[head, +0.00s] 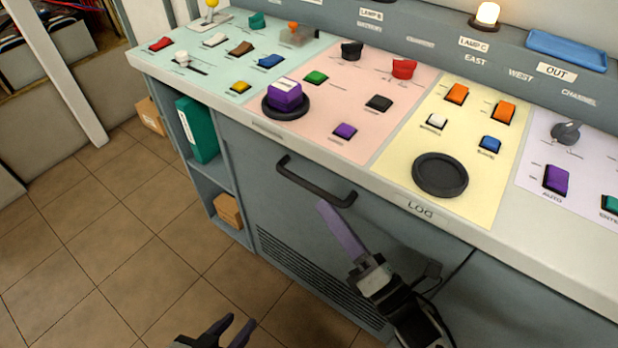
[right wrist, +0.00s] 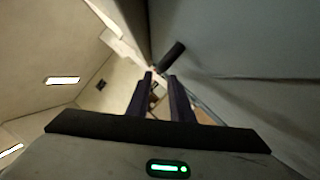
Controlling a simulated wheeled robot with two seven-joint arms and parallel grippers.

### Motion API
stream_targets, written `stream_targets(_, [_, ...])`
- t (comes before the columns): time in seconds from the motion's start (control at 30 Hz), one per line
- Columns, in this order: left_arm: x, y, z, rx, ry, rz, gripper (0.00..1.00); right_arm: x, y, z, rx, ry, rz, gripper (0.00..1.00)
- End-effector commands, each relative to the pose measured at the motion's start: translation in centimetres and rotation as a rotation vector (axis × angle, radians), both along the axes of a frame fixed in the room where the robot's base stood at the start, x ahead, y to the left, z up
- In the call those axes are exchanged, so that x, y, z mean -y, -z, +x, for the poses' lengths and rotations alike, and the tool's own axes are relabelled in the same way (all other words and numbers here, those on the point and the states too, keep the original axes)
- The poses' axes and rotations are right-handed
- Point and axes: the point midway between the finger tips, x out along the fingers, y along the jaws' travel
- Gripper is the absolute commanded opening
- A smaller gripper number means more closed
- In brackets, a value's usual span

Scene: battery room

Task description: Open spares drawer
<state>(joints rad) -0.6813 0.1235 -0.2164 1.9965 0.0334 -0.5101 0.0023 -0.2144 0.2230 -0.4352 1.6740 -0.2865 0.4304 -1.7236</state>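A grey drawer front (head: 245,165) with a black bar handle (head: 316,182) sits under the console's front edge. It looks flush with the cabinet. A small label on the edge above it is too small to read. My right gripper (head: 330,215) is just below the right end of the handle, with its fingers pointing up toward it. In the right wrist view its two fingers (right wrist: 160,82) are apart with nothing between them. The dark handle (right wrist: 172,56) shows just beyond the fingertips. My left gripper (head: 232,328) is low at the bottom edge, open and empty.
The console top (head: 385,150) carries several coloured buttons, knobs and a black round dish (head: 440,175). An open shelf left of the drawer holds a green binder (head: 198,130) and a cardboard box (head: 229,210). The tiled floor (head: 110,240) at left is clear.

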Motion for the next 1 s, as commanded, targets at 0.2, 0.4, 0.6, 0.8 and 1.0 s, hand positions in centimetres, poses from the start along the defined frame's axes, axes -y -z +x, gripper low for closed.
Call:
stream_targets(0.2, [0.0, 0.2, -0.5, -0.011, -0.001, 0.000, 0.31, -2.4, -1.0, 3.5, 0.001, 0.002, 0.003, 0.20])
stream_targets(0.4, [0.0, 0.2, -0.5, -0.010, -0.001, -0.001, 0.31, -3.9, -1.5, 5.6, -0.001, 0.001, 0.003, 0.20])
stream_targets(0.6, [0.0, 0.1, -0.4, -0.009, -0.001, -0.001, 0.31, -4.4, -1.7, 6.3, -0.003, 0.001, 0.002, 0.20])
stream_targets(0.8, [0.0, -0.1, -0.3, -0.004, -0.001, -0.002, 0.31, -4.4, -1.6, 6.2, -0.003, 0.001, 0.002, 0.20])
stream_targets(1.0, [0.0, -0.2, -0.2, 0.000, -0.001, -0.002, 0.31, -4.4, -1.6, 6.2, -0.003, 0.001, 0.003, 0.00])
